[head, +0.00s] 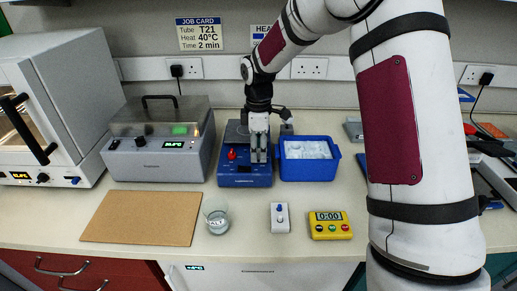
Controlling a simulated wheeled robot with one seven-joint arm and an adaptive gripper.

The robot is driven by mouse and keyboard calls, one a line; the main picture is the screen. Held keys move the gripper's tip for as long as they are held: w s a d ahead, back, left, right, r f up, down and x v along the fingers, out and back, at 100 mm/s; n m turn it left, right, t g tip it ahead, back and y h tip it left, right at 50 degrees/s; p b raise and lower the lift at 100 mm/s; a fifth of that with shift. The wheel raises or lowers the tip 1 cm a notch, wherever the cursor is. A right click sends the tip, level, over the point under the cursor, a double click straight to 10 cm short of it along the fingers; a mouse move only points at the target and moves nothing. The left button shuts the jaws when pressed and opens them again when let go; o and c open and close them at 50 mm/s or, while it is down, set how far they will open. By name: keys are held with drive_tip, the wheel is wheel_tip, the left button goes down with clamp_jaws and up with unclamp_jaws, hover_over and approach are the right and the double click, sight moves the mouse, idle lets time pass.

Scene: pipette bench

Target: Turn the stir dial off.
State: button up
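A blue benchtop unit (233,180) with a dark top stands at the middle back of the bench in the head view. A red knob (232,154) shows on its left side, and a small display sits near its front. My gripper (259,158) points down at the unit's right side, right of the red knob. No stir label is readable.
A blue tub of white contents (309,174) stands close right of the unit, and a grey box with a lit display (160,150) stands left. In front are a brown board (143,217), a glass beaker (216,216), a white device (280,217) and a yellow timer (330,226).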

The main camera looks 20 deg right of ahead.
wheel_tip(320, 180, up, 12)
idle(0.8)
